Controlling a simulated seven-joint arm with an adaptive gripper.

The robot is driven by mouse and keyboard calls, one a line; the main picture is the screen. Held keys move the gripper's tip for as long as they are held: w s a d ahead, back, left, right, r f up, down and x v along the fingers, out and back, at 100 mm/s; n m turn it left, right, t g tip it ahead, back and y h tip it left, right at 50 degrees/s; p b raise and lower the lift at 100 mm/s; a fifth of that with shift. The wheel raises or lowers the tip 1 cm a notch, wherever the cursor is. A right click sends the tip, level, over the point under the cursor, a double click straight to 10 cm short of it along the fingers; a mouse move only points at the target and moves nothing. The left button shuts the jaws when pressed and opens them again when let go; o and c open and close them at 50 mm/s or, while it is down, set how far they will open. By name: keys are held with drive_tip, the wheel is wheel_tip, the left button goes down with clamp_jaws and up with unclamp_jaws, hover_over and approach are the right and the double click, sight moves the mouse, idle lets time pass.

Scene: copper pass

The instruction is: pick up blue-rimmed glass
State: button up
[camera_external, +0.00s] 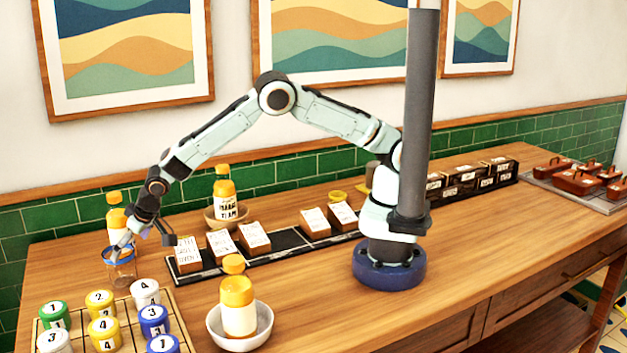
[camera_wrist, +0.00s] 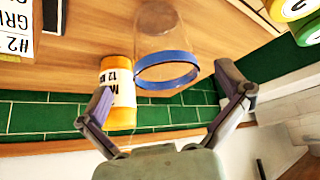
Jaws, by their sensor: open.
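The blue-rimmed glass (camera_external: 121,269) is clear and stands upright on the wooden table at the left, just behind the tray of numbered jars. In the wrist view its blue rim (camera_wrist: 167,84) faces me, and it looks empty. My gripper (camera_external: 143,241) is tilted down above the glass, close to its rim. In the wrist view my gripper (camera_wrist: 163,79) is open, with one finger on each side of the rim and visible gaps between fingers and glass. I cannot tell exactly how far the fingertips reach past the rim.
A numbered-jar tray (camera_external: 178,318) lies in front of the glass. A yellow-capped bottle (camera_external: 117,214) stands close behind it, also in the wrist view (camera_wrist: 118,76). A black rack (camera_external: 283,238) of labelled blocks lies to the right. Another bottle (camera_external: 237,303) stands in a white bowl (camera_external: 262,322).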

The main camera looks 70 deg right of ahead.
sight(121, 265)
drive_tip(key=x, duration=0.6)
drive_tip(key=shift+w+a+f, duration=0.1)
drive_tip(key=c, duration=1.2)
